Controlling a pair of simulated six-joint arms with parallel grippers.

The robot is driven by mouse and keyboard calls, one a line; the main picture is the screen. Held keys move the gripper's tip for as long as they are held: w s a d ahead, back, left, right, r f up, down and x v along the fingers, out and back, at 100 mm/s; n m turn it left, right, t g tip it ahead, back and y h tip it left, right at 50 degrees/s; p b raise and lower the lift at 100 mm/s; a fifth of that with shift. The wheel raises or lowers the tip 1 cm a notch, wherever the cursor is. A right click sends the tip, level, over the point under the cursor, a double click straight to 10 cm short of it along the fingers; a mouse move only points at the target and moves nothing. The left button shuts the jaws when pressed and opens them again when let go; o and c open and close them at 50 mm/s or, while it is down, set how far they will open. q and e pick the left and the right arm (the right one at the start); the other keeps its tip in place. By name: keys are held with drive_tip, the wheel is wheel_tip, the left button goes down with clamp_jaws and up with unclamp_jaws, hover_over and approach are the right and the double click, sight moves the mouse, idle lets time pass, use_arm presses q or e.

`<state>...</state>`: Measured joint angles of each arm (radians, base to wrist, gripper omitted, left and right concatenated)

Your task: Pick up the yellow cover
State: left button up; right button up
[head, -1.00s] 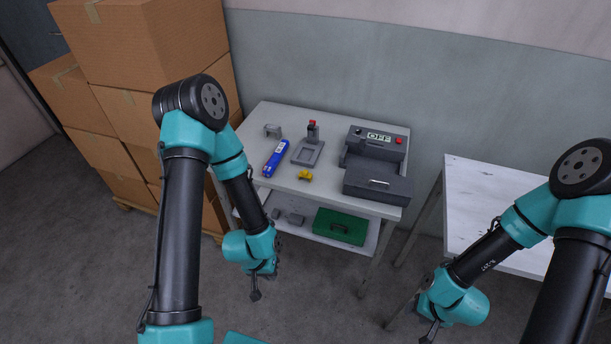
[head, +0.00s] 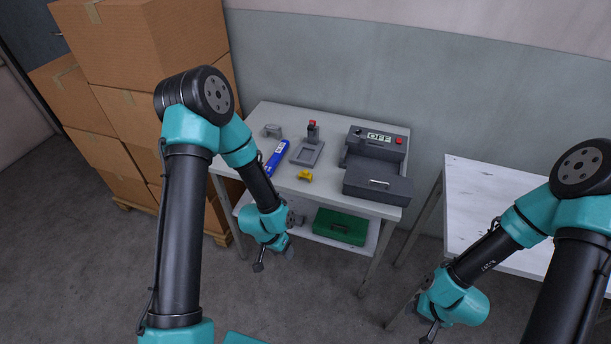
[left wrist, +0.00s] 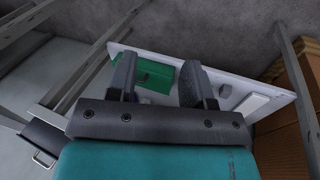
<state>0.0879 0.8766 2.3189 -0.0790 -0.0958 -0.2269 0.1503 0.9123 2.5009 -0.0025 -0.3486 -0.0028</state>
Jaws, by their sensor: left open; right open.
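The small yellow cover (head: 305,175) lies on the white table (head: 340,202), near its front edge, in the head view. My left gripper (head: 259,267) hangs in front of the table, below its top, to the lower left of the cover and apart from it. In the left wrist view its two fingers (left wrist: 153,88) are spread with nothing between them, and the lower shelf shows beyond. The cover is not visible in that view. My right gripper (head: 428,336) is low at the right, far from the cover, and is open.
A grey bracket (head: 272,130) stands at the back left. A green case (head: 340,226) lies on the lower shelf. Cardboard boxes (head: 110,95) rise at the left.

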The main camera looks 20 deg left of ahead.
use_arm(q)
drive_tip(key=w+r+m, duration=0.4)
drive_tip(key=w+m, duration=0.1)
drive_tip(key=w, duration=0.4)
drive_tip(key=m+y, duration=0.2)
drive_tip(key=m, duration=0.5)
approach(306, 171)
drive_tip(key=s+f, duration=0.1)
drive_tip(key=s+d+f, duration=0.1)
drive_tip(key=s, duration=0.1)
drive_tip(key=s+d+f, duration=0.1)
drive_tip(key=f, duration=0.1)
drive_tip(key=shift+s+d, duration=0.2)
drive_tip(key=shift+d, duration=0.05)
drive_tip(key=w+r+m+y, duration=0.2)
drive_tip(key=w+r+m, duration=0.2)
drive_tip(key=r, duration=0.6)
drive_tip(key=shift+w+a+r, duration=0.25)
drive_tip(key=shift+w+a, duration=0.05)
drive_tip(key=shift+a, duration=0.1)
wheel_tip(306, 171, down, 12)
drive_tip(key=shift+f, duration=0.15)
